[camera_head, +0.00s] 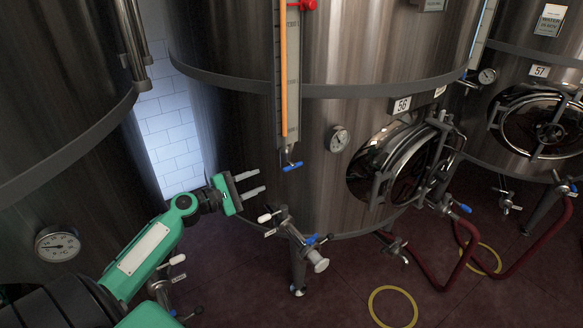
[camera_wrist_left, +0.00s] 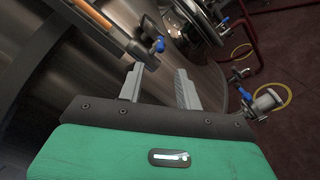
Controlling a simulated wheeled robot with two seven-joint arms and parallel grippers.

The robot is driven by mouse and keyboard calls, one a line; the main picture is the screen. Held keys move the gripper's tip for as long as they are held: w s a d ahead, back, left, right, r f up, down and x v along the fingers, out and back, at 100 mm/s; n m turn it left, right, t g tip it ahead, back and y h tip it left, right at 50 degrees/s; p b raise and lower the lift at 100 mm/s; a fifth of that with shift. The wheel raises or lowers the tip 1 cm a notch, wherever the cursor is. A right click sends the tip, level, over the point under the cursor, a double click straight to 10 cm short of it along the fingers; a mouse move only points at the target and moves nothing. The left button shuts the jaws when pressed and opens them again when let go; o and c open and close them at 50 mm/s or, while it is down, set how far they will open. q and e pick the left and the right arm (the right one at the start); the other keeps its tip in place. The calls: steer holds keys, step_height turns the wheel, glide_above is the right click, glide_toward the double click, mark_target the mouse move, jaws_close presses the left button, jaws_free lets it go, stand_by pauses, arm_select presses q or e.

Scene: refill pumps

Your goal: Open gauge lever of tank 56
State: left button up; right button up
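Tank 56 (camera_head: 235,125) is the large steel tank in the middle, with a "56" plate (camera_head: 402,105). Its sight gauge (camera_head: 291,75) is a vertical strip with an orange column. At the gauge's lower end is a small valve with a blue lever (camera_head: 291,166). My left gripper (camera_head: 261,181) is open and empty, left of and slightly below the blue lever, apart from it. In the left wrist view the blue lever (camera_wrist_left: 159,45) shows ahead of the two spread fingers (camera_wrist_left: 158,85). My right gripper is not in view.
An outlet valve (camera_head: 290,230) sticks out below my left gripper. A round manway door (camera_head: 395,162) and a dial (camera_head: 338,139) are right of the gauge. Tank 57 (camera_head: 520,75) stands at right, another tank at left (camera_head: 55,130). Red hoses (camera_head: 430,280) and yellow rings (camera_head: 393,308) lie on the floor.

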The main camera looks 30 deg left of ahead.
mark_target(289, 168)
arm_select(q)
steer(key=p+x, duration=0.1)
steer(key=x, duration=1.1)
steer(key=shift+w+d, duration=0.1)
steer(key=shift+c, duration=0.2)
jaws_close()
